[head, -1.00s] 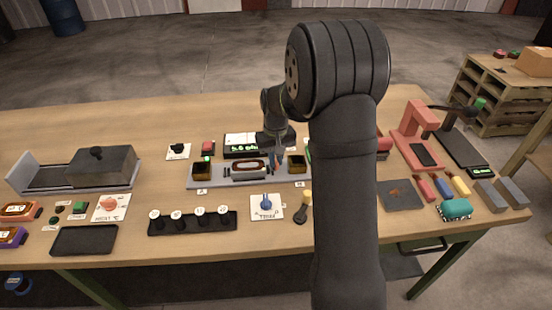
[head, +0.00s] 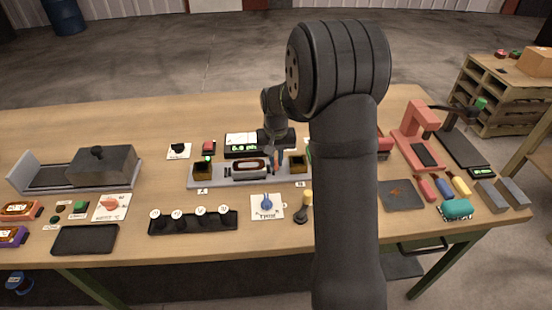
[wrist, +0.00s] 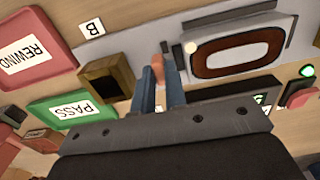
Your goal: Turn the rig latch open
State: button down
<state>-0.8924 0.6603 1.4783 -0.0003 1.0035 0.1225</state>
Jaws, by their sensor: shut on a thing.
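The rig (head: 226,181) is a long grey bar near the middle of the table. It carries a part with a dark red, white-rimmed window (head: 249,168), which also shows in the wrist view (wrist: 238,54). Dark open boxes stand at its ends, one by label A (head: 203,171) and one by label B (head: 298,166). The small orange rig latch (wrist: 157,68) is between the window part and the box by B. My gripper (wrist: 158,82) has its blue fingers shut on the latch from above. The latch's lower part is largely hidden by the fingers.
A green PASS block (wrist: 72,110) and a red REWIND block (wrist: 38,47) lie near the box by B. A display (head: 243,149) stands behind the rig. A blue-knob dial card (head: 267,207) and a black tray with several knobs (head: 192,222) lie in front.

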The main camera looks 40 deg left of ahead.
aim_at(276, 162)
jog(key=c, duration=1.5)
grip_release()
jog(key=shift+o, duration=0.2)
jog(key=shift+r, duration=0.1)
notch_tip(276, 162, up, 17)
jog(key=shift+r, duration=0.15)
notch_tip(276, 162, down, 18)
jog(key=shift+r, duration=0.2)
